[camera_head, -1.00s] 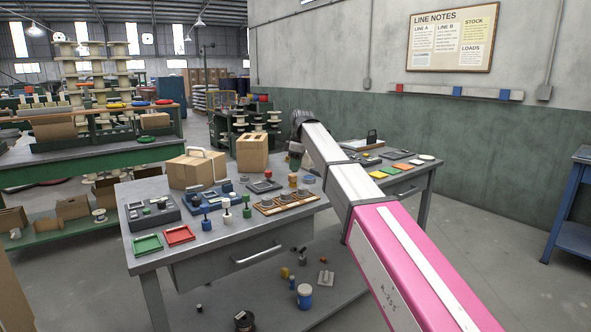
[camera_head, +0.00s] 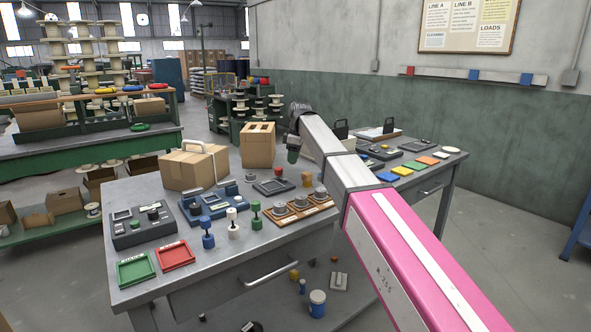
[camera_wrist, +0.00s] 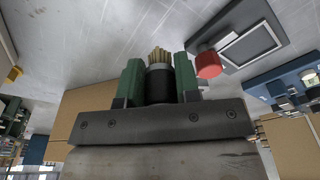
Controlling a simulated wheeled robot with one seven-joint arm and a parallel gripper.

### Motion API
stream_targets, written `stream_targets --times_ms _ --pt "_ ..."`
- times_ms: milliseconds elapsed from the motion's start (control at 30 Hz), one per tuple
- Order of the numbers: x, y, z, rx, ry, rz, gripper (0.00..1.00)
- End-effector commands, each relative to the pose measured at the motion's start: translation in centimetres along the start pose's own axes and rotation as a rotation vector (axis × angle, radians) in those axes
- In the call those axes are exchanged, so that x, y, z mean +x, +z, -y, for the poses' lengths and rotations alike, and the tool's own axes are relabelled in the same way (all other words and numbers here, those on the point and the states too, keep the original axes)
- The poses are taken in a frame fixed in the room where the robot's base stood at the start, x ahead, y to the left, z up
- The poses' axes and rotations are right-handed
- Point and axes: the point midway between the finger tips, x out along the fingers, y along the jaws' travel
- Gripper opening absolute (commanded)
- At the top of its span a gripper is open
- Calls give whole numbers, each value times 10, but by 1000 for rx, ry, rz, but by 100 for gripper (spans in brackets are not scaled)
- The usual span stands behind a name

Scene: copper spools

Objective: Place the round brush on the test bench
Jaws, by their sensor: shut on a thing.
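My gripper (camera_wrist: 160,80) has green fingers shut on the round brush (camera_wrist: 158,70), which has a dark body and tan bristles, in the wrist view. In the head view only a bit of my gripper (camera_head: 293,152) shows past my arm, near the far right corner of the grey metal bench (camera_head: 165,205); the brush cannot be made out there. Neither bench carries a readable name, so I cannot tell which is the test bench.
The near bench holds a closed carton (camera_head: 192,170), an open-topped carton (camera_head: 257,147), a green tray (camera_head: 136,268), a red tray (camera_head: 175,255), stamps and devices. In the wrist view a red knob (camera_wrist: 208,65) is close to the right finger.

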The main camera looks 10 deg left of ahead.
Motion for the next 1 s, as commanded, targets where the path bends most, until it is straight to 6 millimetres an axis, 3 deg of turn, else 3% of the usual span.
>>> stream_targets --times_ms 433,833,867,900,1000 --pt "50 8 0 0 -1 1 3" --pt "56 8 0 0 0 0 3" --pt "55 8 0 0 0 0 40" --pt "55 8 0 0 0 0 53" --pt "55 8 0 0 0 0 56"
